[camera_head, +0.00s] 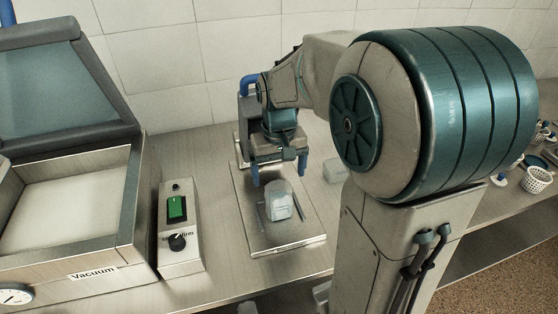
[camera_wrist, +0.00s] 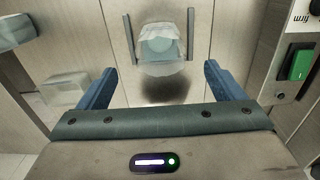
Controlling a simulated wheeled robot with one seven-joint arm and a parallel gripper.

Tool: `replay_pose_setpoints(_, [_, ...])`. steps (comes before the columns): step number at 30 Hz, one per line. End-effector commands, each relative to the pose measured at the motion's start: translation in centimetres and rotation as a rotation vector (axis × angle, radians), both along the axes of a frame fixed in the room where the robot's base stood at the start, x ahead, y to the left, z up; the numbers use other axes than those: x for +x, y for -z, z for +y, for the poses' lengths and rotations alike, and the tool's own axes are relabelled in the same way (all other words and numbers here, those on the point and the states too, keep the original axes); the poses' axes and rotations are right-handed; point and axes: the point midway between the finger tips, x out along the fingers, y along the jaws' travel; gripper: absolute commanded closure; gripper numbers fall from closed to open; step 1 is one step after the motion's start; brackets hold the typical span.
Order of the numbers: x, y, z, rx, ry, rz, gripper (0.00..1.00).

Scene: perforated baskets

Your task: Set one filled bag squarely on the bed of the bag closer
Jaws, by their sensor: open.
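A pale, translucent filled bag (camera_head: 280,204) stands on the flat metal bed (camera_head: 252,222) of the bag closer. In the wrist view the bag (camera_wrist: 160,45) sits between two thin dark bars (camera_wrist: 130,38), roughly in line with them. My gripper (camera_head: 279,173) is open and empty, pointing down behind and above the bag. In the wrist view its blue fingers (camera_wrist: 160,70) are spread wider than the bag, and neither touches it. The bag's underside is hidden.
A control box (camera_head: 180,225) with a green switch and a knob stands left of the bed. A vacuum machine (camera_head: 75,215) with a raised lid is farther left. Another pale bag (camera_head: 335,170) is right of the bed, partly behind my arm. A white perforated basket (camera_head: 536,180) is far right.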

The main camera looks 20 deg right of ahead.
Motion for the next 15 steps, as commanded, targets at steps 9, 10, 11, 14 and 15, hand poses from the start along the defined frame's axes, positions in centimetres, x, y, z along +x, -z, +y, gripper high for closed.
replay_pose_setpoints(9, [-0.3,-3.5,0.0,0.001,0.001,-0.006,0.12])
replay_pose_setpoints(10, [-0.6,-3.6,0.0,0.002,0.001,-0.01,0.12])
replay_pose_setpoints(11, [-1.0,-3.8,-0.1,0.004,0.001,-0.016,0.12])
replay_pose_setpoints(14, [-2.9,-4.2,-0.1,0.012,0.0,-0.052,0.12])
replay_pose_setpoints(15, [-4.0,-4.3,-0.1,0.015,-0.001,-0.07,0.12])
